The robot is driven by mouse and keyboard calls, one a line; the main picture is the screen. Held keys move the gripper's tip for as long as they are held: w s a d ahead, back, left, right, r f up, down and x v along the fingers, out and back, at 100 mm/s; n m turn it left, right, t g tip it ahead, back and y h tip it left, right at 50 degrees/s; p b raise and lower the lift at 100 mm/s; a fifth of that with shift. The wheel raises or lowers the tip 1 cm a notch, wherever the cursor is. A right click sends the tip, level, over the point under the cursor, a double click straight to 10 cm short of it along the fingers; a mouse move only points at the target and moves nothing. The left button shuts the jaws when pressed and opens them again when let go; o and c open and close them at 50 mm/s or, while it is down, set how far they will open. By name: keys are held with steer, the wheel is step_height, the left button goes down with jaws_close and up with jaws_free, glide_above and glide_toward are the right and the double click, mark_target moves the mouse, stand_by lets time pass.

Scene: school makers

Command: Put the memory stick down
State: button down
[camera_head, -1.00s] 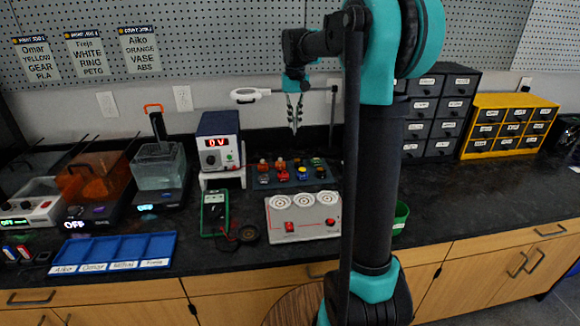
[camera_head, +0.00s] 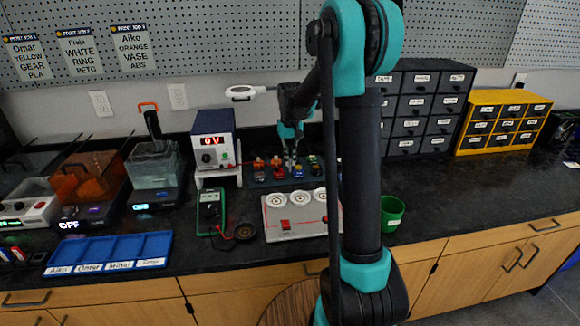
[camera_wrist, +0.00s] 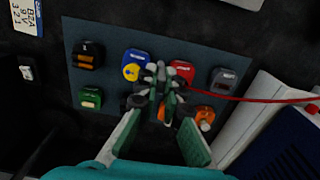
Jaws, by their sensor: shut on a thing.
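My gripper (camera_head: 290,166) points down over the dark blue mat (camera_wrist: 112,50) with coloured blocks, at the back of the bench. In the wrist view my gripper (camera_wrist: 158,76) has its fingertips close together, between the blue-and-yellow block (camera_wrist: 134,66) and the red block (camera_wrist: 181,73). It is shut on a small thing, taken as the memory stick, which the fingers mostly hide. I cannot tell whether that thing touches the mat. Orange blocks (camera_wrist: 204,116) lie beside and between the fingers.
A black block (camera_wrist: 88,55), a green block (camera_wrist: 91,97) and a grey block (camera_wrist: 223,80) also sit on the mat. A red wire (camera_wrist: 265,99) runs nearby. The power supply (camera_head: 213,140) stands left, and a switch panel (camera_head: 285,228) in front.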

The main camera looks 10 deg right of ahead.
mark_target(290, 172)
steer(key=shift+f, duration=1.6)
steer(key=shift+f, duration=0.1)
steer(key=c, duration=1.9)
jaws_free()
steer(key=shift+c, duration=0.2)
